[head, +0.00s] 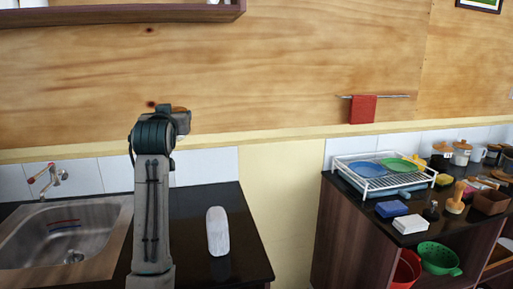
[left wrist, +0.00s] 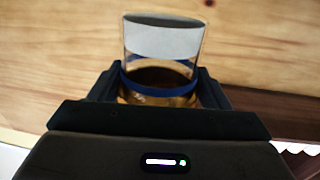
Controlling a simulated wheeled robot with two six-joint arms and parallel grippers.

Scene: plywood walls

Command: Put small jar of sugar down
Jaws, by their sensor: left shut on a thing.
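My left gripper (head: 180,118) is raised in front of the plywood wall, above the level of the dark counter. In the left wrist view its two fingers (left wrist: 158,92) are shut around the small jar of sugar (left wrist: 163,42). The jar is clear glass with white contents, a blue band and a brown-amber part between the fingers. In the head view only a bit of orange-brown (head: 179,109) shows at the gripper, probably part of the jar; the rest is hidden by the gripper and arm. My right gripper is not in view.
A dark counter (head: 190,262) holds a pale rounded object (head: 217,230); the sink (head: 65,240) is left. The right counter carries a dish rack (head: 360,185), blue box (head: 391,208), white box (head: 410,224) and several jars (head: 461,151). A wall shelf (head: 120,14) is above.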

